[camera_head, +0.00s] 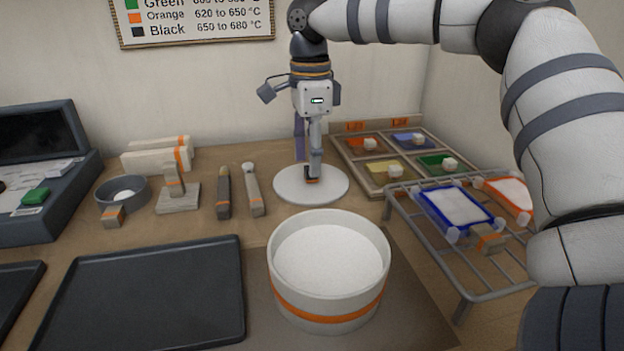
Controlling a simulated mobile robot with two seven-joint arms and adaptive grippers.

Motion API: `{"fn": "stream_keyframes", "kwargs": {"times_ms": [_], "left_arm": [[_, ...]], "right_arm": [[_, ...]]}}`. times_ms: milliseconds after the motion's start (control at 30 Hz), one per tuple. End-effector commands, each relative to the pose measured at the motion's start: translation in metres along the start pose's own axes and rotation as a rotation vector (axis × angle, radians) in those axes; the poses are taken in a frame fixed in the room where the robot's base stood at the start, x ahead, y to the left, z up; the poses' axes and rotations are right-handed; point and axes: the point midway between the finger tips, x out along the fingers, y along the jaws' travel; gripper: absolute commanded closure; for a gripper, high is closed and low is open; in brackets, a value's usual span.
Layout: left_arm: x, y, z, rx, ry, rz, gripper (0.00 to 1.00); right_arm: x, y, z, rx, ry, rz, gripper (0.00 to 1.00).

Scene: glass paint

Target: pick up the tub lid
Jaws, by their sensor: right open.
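The tub lid (289,186) is a flat white disc lying on the table behind the tub. A small dark and orange knob (311,175) stands at its middle. My right gripper (308,168) points straight down over the lid, its fingers reaching to about the knob. The near finger partly covers the knob, and I cannot tell whether it touches. The gripper is open. The round white tub (330,306) with an orange band stands open in front, with white material inside. My left gripper is not in view.
A wire rack (464,297) holding framed pieces stands at the right, beneath my right arm. A tray of several coloured compartments (384,160) lies behind it. Tools (223,192) and a grey bowl (123,191) are left of the lid. A dark tray (155,290) lies front left.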

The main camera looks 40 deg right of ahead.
Motion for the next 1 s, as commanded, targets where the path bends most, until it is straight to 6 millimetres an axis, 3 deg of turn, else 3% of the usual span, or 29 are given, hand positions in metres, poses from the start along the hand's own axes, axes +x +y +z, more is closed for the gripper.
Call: {"fn": "stream_keyframes", "kwargs": {"times_ms": [133, 367, 567, 867, 1000], "left_arm": [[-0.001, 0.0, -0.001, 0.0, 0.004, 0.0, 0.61], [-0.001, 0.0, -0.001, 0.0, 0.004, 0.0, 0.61], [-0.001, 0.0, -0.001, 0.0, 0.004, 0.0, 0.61], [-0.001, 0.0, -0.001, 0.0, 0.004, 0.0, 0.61], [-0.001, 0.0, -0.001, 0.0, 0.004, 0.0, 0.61]], "right_arm": [[0.02, 0.001, -0.001, 0.002, -0.002, -0.001, 0.57], [0.023, 0.001, 0.0, 0.001, -0.003, -0.003, 0.57], [0.023, 0.001, 0.0, 0.001, -0.002, -0.003, 1.0], [0.022, 0.0, 0.0, 0.001, -0.002, -0.003, 1.0], [0.013, 0.0, 0.0, 0.002, -0.002, -0.004, 1.0]]}}
